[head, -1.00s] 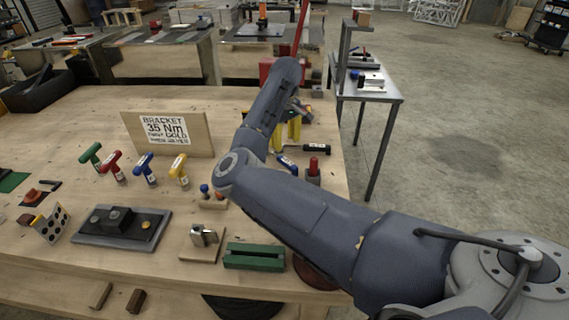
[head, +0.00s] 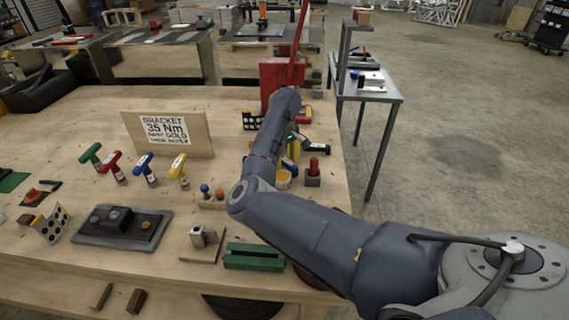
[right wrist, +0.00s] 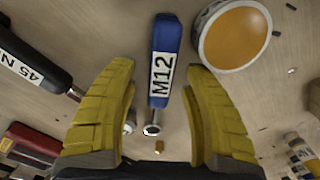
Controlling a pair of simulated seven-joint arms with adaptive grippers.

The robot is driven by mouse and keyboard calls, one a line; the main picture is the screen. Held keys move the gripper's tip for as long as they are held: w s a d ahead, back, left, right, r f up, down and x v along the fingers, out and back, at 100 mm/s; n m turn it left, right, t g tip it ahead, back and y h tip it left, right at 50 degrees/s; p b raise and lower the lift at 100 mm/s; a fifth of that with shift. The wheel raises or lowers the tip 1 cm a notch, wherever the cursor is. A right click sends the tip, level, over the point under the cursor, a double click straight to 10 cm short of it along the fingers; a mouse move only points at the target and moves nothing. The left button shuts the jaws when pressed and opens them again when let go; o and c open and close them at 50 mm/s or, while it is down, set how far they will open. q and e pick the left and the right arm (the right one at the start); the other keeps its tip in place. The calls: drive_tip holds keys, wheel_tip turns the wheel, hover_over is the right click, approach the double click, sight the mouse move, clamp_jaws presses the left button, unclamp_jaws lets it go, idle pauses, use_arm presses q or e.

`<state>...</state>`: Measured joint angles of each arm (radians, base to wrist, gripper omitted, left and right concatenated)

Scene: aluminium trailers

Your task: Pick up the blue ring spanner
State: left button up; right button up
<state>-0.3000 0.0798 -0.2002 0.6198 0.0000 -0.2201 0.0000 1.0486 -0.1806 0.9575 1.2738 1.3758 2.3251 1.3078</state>
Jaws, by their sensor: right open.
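The blue ring spanner (right wrist: 163,45) lies on the wooden bench in the right wrist view, with a white M12 label on its blue handle and a small metal ring end. My right gripper (right wrist: 157,66) is open, its yellow fingers on either side of the spanner's lower handle and ring end, apart from it. In the head view my right gripper (head: 291,155) is low over the right part of the bench, and the spanner is mostly hidden by it and the arm. My left gripper is not in view.
A round tin with an orange top (right wrist: 235,35) lies close to the spanner's right. A black-handled tool marked 45 N (right wrist: 28,58) lies to the left. A red-topped block (head: 313,172) stands right of the gripper. A green block (head: 254,257) is nearer the front.

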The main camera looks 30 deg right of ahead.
drive_tip(key=shift+f, duration=0.1)
drive_tip(key=shift+c, duration=0.4)
clamp_jaws()
